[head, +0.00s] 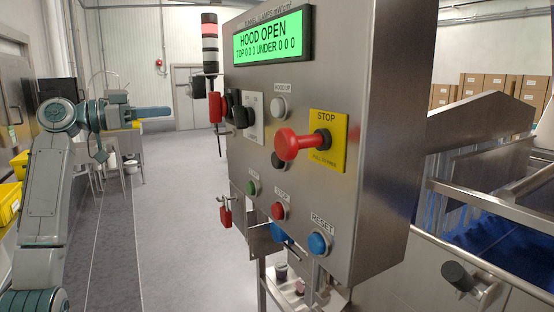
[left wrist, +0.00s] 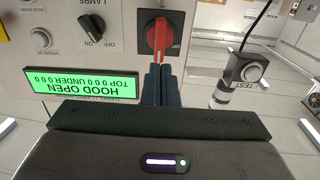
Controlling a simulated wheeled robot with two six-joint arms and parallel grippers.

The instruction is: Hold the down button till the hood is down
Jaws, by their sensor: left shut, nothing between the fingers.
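The control panel (head: 370,100) shows a green display (head: 268,45) reading HOOD OPEN. A pale button (head: 279,107) labelled HOOD UP sits below the display. A dark button (head: 279,161) below it is partly hidden by the red STOP knob (head: 295,145); its label is hidden. My left gripper (head: 168,112) is shut and empty, left of the panel and apart from it in the head view. In the left wrist view, its fingers (left wrist: 158,82) point toward the red rotary switch (left wrist: 161,38), with a pale button (left wrist: 41,39) farther left. My right gripper is not in view.
The panel also has green (head: 252,188), red (head: 278,211) and blue RESET (head: 318,243) buttons. A grey TEST box (left wrist: 244,70) hangs on a cable near my left fingers. A signal tower (head: 210,45) stands behind the panel. The floor (head: 170,220) left of it is clear.

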